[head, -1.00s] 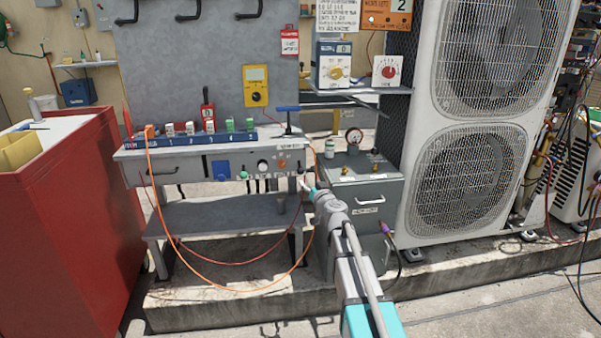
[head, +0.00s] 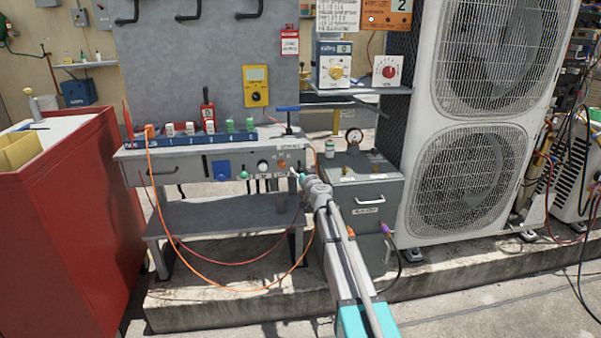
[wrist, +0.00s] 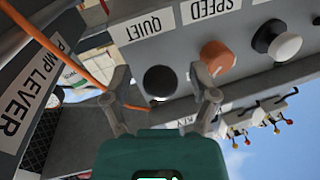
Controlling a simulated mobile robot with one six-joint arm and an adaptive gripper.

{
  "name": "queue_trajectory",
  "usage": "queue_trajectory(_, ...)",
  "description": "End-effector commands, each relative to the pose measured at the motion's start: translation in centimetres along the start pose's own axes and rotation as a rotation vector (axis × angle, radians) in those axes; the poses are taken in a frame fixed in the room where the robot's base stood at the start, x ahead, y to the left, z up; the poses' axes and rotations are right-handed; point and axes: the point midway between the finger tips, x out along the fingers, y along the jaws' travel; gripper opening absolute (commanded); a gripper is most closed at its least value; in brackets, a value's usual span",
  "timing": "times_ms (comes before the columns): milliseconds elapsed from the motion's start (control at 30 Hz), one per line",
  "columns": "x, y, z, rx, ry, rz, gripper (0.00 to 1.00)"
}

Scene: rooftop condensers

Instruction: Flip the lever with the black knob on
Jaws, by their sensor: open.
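In the wrist view, which looks upside down, a dark round knob (wrist: 160,82) sits beside the "QUIET" label on the grey panel (wrist: 150,50). My gripper (wrist: 162,95) is open, with one finger on each side of this knob in the picture. I cannot tell whether the fingers touch it, or whether it is the black knob of a lever. In the head view my gripper (head: 297,173) is at the right end of the bench's front panel (head: 195,167). The gripper hides part of that panel end.
Small levers with coloured tips (wrist: 262,122) show beyond. A "PUMP LEVER" label (wrist: 35,85) is at left. An orange cable (head: 160,215) loops below the bench; a grey cabinet (head: 365,190) stands right.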

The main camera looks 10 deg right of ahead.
Motion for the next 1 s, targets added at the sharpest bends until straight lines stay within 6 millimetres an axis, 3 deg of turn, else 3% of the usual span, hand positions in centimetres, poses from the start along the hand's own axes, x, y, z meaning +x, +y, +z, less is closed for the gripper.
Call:
queue_trajectory(167, -0.03, -0.01, 0.00, 0.000, 0.000, 0.000, 0.72)
queue_trajectory(500, -0.02, -0.01, 0.00, 0.000, 0.000, 0.000, 0.09)
queue_trajectory(567, -0.02, -0.01, 0.00, 0.000, 0.000, 0.000, 0.00)
queue_trajectory(1000, -0.02, -0.06, -0.18, 0.002, -0.014, 0.002, 0.00)
